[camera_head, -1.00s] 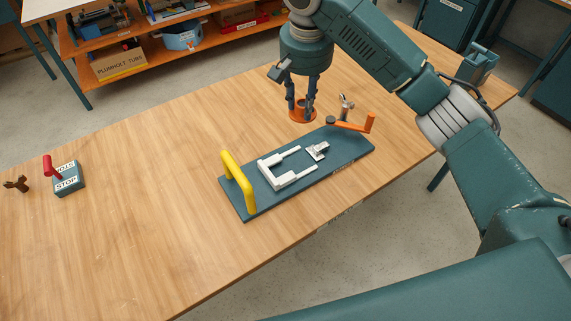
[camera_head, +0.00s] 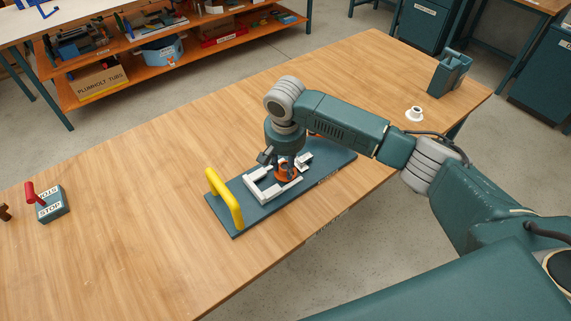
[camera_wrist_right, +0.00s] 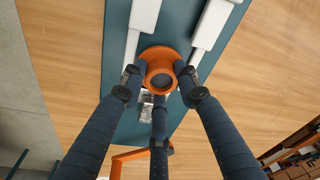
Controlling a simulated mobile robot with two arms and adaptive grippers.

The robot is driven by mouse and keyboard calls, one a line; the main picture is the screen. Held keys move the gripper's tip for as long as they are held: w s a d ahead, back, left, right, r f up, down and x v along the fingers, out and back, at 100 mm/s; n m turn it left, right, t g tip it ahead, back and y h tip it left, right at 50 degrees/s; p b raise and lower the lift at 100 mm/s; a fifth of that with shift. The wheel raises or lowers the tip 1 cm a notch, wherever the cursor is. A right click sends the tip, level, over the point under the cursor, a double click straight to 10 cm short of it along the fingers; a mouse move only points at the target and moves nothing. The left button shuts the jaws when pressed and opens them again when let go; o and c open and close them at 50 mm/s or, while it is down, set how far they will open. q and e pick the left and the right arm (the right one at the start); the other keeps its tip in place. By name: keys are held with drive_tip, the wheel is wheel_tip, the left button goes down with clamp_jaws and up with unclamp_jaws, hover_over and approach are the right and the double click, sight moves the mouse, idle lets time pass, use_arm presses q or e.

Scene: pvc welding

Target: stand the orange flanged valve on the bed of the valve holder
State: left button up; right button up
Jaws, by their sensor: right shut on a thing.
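My right gripper (camera_head: 287,167) points down over the teal base board (camera_head: 232,224), its fingers closed around the orange flanged valve (camera_head: 286,176). In the right wrist view the valve (camera_wrist_right: 159,58) sits among the three dark fingers of the gripper (camera_wrist_right: 159,85), with its round opening toward the camera. Its flange lies at the near ends of the two white arms of the holder (camera_wrist_right: 210,24), roughly between them. In the head view the white U-shaped holder part (camera_head: 262,194) is left of the valve. I cannot tell whether the valve touches the bed. My left gripper is not in view.
A yellow handle (camera_head: 225,198) stands up at the board's left end. An orange lever (camera_wrist_right: 117,163) shows in the wrist view. A red-levered STOP box (camera_head: 50,207) is at left, a white flanged part (camera_head: 415,114) and a teal bin (camera_head: 449,75) at right. The table's left middle is clear.

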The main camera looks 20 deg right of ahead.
sight(285, 171)
use_arm(q)
drive_tip(key=shift+w, duration=0.35)
use_arm(e)
drive_tip(key=shift+f, duration=0.2)
drive_tip(key=o, duration=1)
drive_tip(key=shift+f, duration=0.1)
use_arm(q)
drive_tip(key=shift+d, duration=0.1)
drive_tip(key=shift+s+f+b, duration=0.15)
drive_tip(key=shift+f+b, duration=0.25)
use_arm(e)
wheel_tip(285, 171, up, 12)
drive_tip(key=s, duration=0.1)
drive_tip(key=shift+s+a, duration=0.25)
drive_tip(key=shift+a, duration=0.05)
drive_tip(key=shift+s, duration=0.1)
